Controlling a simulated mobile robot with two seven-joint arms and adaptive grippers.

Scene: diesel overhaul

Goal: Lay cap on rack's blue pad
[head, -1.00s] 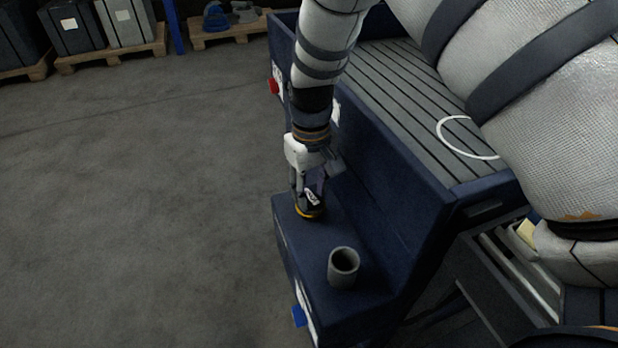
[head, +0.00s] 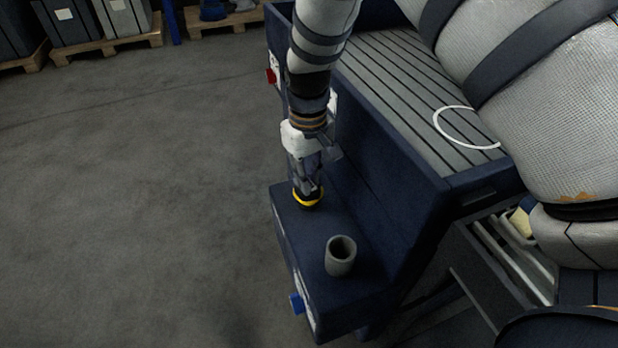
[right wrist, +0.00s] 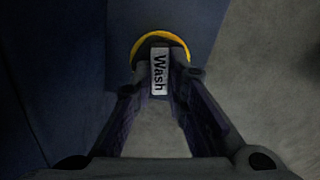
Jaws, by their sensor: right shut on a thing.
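A dark cap with a yellow rim (head: 308,201) is at the dark blue ledge of a cabinet in the head view. In the right wrist view its yellow rim (right wrist: 160,36) shows as an arc, with a white tag reading "Wash" (right wrist: 159,72) in front of it. My right gripper (head: 307,187) points down from above and is shut on the cap's tagged upper part; in the right wrist view its fingers (right wrist: 160,88) are on both sides of the tag. The cap looks upright at the ledge surface. I cannot make out the rack's blue pad. My left gripper is not in view.
A grey open cup (head: 340,256) stands on the ledge (head: 300,240) nearer the camera. The cabinet's taller wall (head: 390,190) rises just right of the ledge. A blue knob (head: 297,303) is on its front. Open floor (head: 130,200) lies to the left.

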